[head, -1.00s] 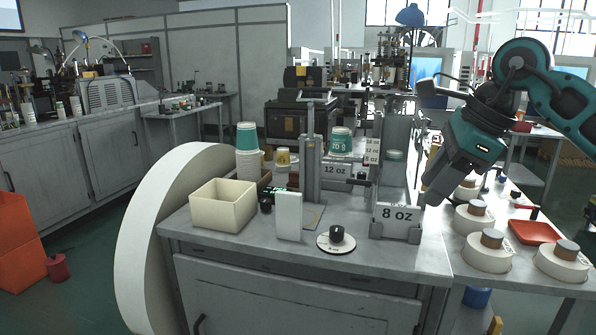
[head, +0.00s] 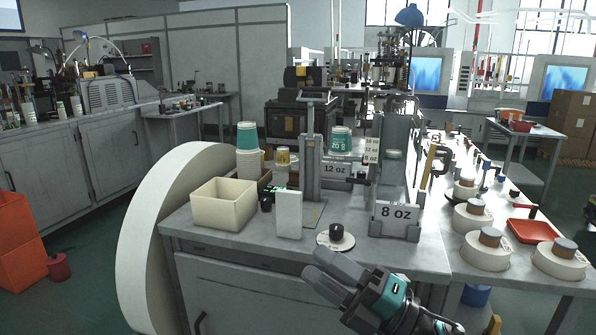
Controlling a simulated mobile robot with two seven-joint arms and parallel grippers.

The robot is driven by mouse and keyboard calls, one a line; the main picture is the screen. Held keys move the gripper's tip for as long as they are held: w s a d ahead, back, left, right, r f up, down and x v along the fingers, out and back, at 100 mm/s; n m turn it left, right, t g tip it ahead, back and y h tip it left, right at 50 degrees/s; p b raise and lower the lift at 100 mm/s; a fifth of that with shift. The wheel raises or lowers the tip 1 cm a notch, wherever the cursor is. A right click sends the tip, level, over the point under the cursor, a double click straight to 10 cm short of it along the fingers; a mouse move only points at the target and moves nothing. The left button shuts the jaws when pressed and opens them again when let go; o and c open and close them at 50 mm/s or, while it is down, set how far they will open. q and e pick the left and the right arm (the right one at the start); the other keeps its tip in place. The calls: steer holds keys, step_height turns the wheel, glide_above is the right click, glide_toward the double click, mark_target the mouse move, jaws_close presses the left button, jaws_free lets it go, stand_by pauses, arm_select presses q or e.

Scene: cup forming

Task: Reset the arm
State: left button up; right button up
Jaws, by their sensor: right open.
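My right gripper (head: 322,277) is low in the head view, in front of the grey bench's front edge. It is open and empty, with its fingers pointing up and left. It is apart from the cups and holders. My left gripper is not in view. The 8 oz holder (head: 396,217) stands on the bench up and right of my right gripper. A stack of cups with a teal top (head: 247,136) stands at the bench's left, behind the cream bin (head: 222,204).
A black knob on a round white base (head: 336,238) sits near the bench's front edge. A white block (head: 289,214) stands beside it. White rolls (head: 487,250) and a red tray (head: 532,231) lie on the right table. A big white disc (head: 140,235) leans at left.

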steer(key=s+d+f+m+t+h, duration=0.2)
steer(key=d+f+m+t+h, duration=0.15)
steer(key=f+m+h, duration=0.55)
steer(key=s+d+f+m+t+h, duration=0.1)
steer(key=d+f+m+t+h, duration=0.3)
steer(key=f+m, duration=0.55)
steer(key=s+d+f+m+g+h, duration=0.2)
steer(key=s+d+f+m+g, duration=0.1)
steer(key=s+f+m, duration=0.2)
steer(key=s+d+f+m+g+h, duration=0.3)
steer(key=s+f+m+g, duration=0.1)
steer(key=s+f, duration=0.4)
steer(key=shift+s+f+m, duration=0.25)
steer(key=shift+s+m, duration=0.1)
steer(key=shift+m, duration=0.2)
